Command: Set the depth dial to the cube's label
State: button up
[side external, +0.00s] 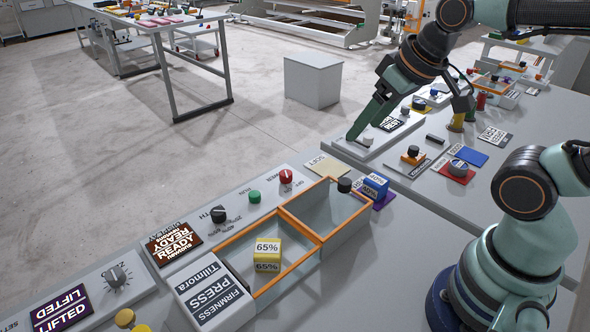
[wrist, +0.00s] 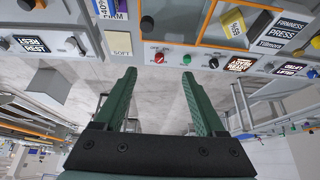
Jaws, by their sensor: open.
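The depth dial (side external: 219,214) is a black knob on the grey panel, with "TH" readable beside it and small percent marks around it; its pointer is too small to read. It also shows in the wrist view (wrist: 213,62). A yellow cube labelled 65% (side external: 267,254) sits in the left compartment of the orange-rimmed tray (side external: 282,279); it also shows in the wrist view (wrist: 233,22). A blue cube labelled 40% (side external: 375,186) is on a purple pad right of the tray.
A green button (side external: 254,197) and red knob (side external: 286,177) sit right of the dial; a READY display (side external: 173,243) is left. More panels and knobs lie to the right.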

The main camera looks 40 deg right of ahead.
jog(key=w+a+r+n+g, duration=0.2)
jog(key=w+a+r+n, duration=0.15)
jog(key=w, duration=0.35)
jog(key=n+g, duration=0.4)
jog(key=n, duration=0.9)
send_over(218, 211)
notch_tip(218, 211, down, 13)
notch_tip(218, 211, down, 12)
jog(key=shift+f, duration=0.1)
grip_shut()
